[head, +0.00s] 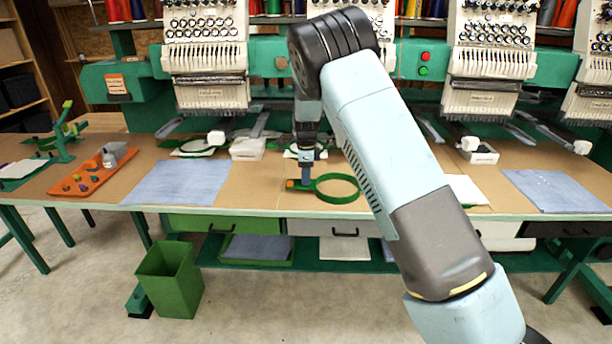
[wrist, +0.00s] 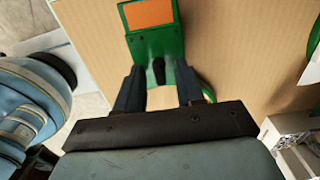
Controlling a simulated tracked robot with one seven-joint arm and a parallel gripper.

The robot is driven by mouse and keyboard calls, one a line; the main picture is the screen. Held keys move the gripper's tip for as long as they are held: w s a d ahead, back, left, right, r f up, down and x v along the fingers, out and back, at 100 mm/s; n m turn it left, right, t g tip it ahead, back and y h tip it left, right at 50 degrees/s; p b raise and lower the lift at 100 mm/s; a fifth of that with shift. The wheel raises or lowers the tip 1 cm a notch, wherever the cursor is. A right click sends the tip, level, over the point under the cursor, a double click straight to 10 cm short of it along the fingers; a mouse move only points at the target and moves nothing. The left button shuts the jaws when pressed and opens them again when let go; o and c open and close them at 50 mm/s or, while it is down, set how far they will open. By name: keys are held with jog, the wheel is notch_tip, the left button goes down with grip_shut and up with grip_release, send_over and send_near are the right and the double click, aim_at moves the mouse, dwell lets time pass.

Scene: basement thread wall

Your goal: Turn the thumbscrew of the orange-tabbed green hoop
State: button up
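The green hoop (head: 338,198) lies flat on the brown table, right of my gripper (head: 306,182) in the head view. Its orange tab (head: 291,184) shows just left of the fingers. In the wrist view the orange tab (wrist: 149,13) sits at the top of the green bracket (wrist: 150,42). A dark thumbscrew (wrist: 158,72) stands between the two fingers of my gripper (wrist: 160,76). The fingers are open, one on each side of it, with gaps showing; contact cannot be made out. Most of the ring is hidden behind my gripper in the wrist view.
Blue cloth (head: 180,182) lies to the left and more cloth (head: 548,190) to the right. An orange tray (head: 92,172) of small parts is at the far left. Embroidery machine heads (head: 205,50) stand behind. A green bin (head: 170,280) is on the floor.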

grip_shut()
